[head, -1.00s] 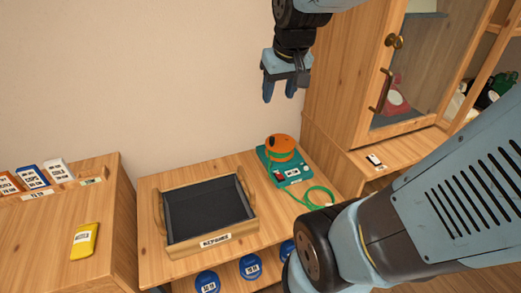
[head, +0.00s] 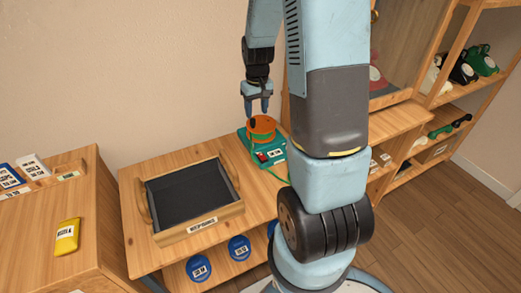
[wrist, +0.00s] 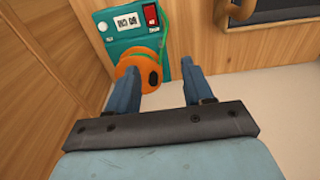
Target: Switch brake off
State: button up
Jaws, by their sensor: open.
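A teal device (head: 272,156) with an orange drum (head: 263,128) on it stands on the wooden table at the tray's right. A red switch (head: 262,157) sits on its front beside a small white label. In the wrist view the teal device (wrist: 115,48) shows a round white button (wrist: 102,26), a label and the red switch (wrist: 151,14). The orange drum (wrist: 135,75) is partly behind a finger. My gripper (head: 258,108) is open and empty, pointing down just above the drum. Its fingers (wrist: 160,70) are apart in the wrist view. I cannot read the switch's position.
A black-lined wooden tray (head: 217,222) stands left of the device. A green cord (head: 272,174) runs from the device behind my arm. A wooden cabinet (head: 402,118) stands to the right. A yellow packet (head: 67,237) lies on the left unit.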

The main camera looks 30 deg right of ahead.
send_near(260, 154)
jog(key=shift+g, duration=0.4)
jog(key=f, duration=0.7)
jog(key=shift+w+f, duration=0.3)
jog(key=shift+w, duration=0.05)
